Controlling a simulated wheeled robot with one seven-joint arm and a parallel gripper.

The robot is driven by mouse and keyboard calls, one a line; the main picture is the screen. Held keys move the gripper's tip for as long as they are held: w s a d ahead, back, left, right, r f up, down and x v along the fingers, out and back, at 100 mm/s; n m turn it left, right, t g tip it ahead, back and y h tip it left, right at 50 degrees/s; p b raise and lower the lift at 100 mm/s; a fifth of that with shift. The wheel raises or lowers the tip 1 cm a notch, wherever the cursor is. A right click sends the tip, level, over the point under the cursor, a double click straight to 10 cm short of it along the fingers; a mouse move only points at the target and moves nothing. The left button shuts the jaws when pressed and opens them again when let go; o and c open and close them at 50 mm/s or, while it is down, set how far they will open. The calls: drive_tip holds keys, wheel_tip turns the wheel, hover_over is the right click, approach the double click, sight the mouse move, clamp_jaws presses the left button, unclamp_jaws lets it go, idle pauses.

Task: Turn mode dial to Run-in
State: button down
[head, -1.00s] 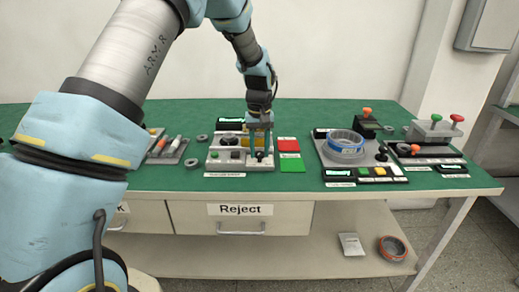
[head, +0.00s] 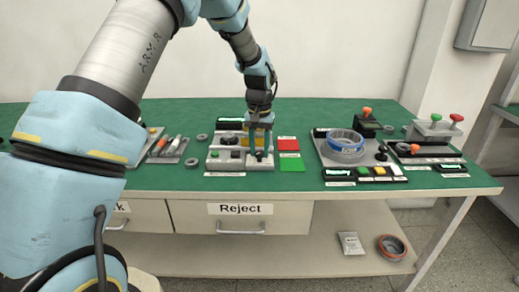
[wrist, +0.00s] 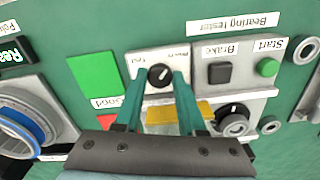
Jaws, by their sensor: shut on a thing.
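The mode dial (wrist: 160,76) is a small black round knob on a light plate of the bearing tester (wrist: 205,57), with small labels on both sides of it. In the wrist view the two teal fingers of my gripper (wrist: 160,66) stand on either side of the dial, shut on it. A light pointer mark shows on the dial, but its exact setting is too small to read surely. In the head view my gripper (head: 260,154) points down at the front right of the tester, and its fingers mostly hide the dial.
Beside the dial are the brake button (wrist: 219,73), the green start button (wrist: 267,67) and another black knob (wrist: 233,110). Green (head: 291,165) and red (head: 288,145) pads lie right of the tester. A blue-ringed hub fixture (head: 345,143) stands further right.

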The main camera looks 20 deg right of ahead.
sight(259, 152)
drive_tip(key=c, duration=0.5)
unclamp_jaws()
drive_tip(key=shift+r, duration=0.1)
wheel_tip(259, 152, up, 11)
drive_tip(key=b, duration=0.2)
drive_tip(key=shift+f, duration=0.2)
drive_tip(key=a+f+n, duration=0.1)
drive_tip(key=a+n, duration=0.2)
drive_tip(key=a, duration=1.9)
drive_tip(key=s+a+f+n+t, duration=0.1)
drive_tip(key=s+a+f+n, duration=0.2)
drive_tip(key=s+a, duration=0.8)
drive_tip(key=a, duration=0.4)
drive_tip(key=shift+s+t, duration=0.3)
